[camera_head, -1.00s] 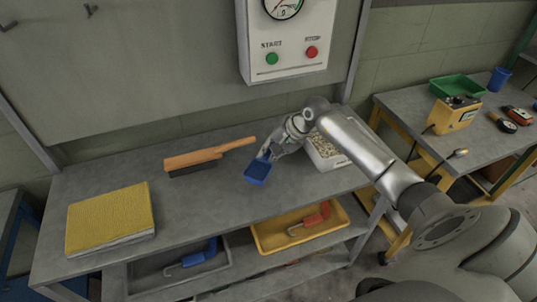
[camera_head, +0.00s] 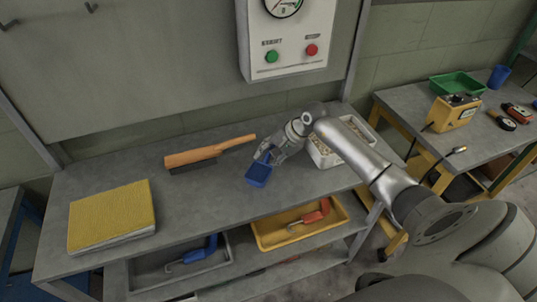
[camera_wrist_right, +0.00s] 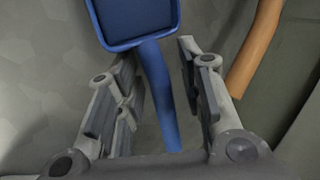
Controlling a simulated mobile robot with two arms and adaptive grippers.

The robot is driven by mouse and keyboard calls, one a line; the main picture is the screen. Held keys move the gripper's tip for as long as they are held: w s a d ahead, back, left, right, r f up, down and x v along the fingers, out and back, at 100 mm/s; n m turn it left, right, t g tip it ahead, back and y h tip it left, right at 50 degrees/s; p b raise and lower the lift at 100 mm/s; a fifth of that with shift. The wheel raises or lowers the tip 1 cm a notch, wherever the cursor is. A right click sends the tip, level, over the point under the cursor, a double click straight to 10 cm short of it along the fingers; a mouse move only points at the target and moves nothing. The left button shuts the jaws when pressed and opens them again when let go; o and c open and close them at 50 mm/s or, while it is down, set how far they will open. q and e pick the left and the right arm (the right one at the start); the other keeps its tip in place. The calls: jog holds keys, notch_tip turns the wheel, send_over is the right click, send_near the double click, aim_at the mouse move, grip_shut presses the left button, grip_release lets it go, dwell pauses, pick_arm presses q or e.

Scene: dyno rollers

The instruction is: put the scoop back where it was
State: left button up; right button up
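The blue scoop (camera_head: 258,175) is on or just above the grey workbench (camera_head: 205,205), near its middle; I cannot tell if it fully rests there. In the right wrist view its square pan (camera_wrist_right: 137,18) is at the top, and its handle (camera_wrist_right: 157,95) runs down between the fingers. My right gripper (camera_head: 268,156) is at the handle. Its fingers (camera_wrist_right: 165,95) are apart on both sides of the handle, with a gap visible on the right side. My left gripper is not in view.
A wooden-handled brush (camera_head: 205,154) lies left of the scoop. A white bin of small pieces (camera_head: 325,157) stands just right of my gripper. A yellow pad (camera_head: 112,212) lies at the left. The shelf below holds a yellow tray (camera_head: 263,240) and a grey tray (camera_head: 150,278).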

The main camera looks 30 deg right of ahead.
jog(key=b+v, duration=0.2)
jog(key=v, duration=1)
jog(key=shift+r, duration=0.1)
dwell(1.2)
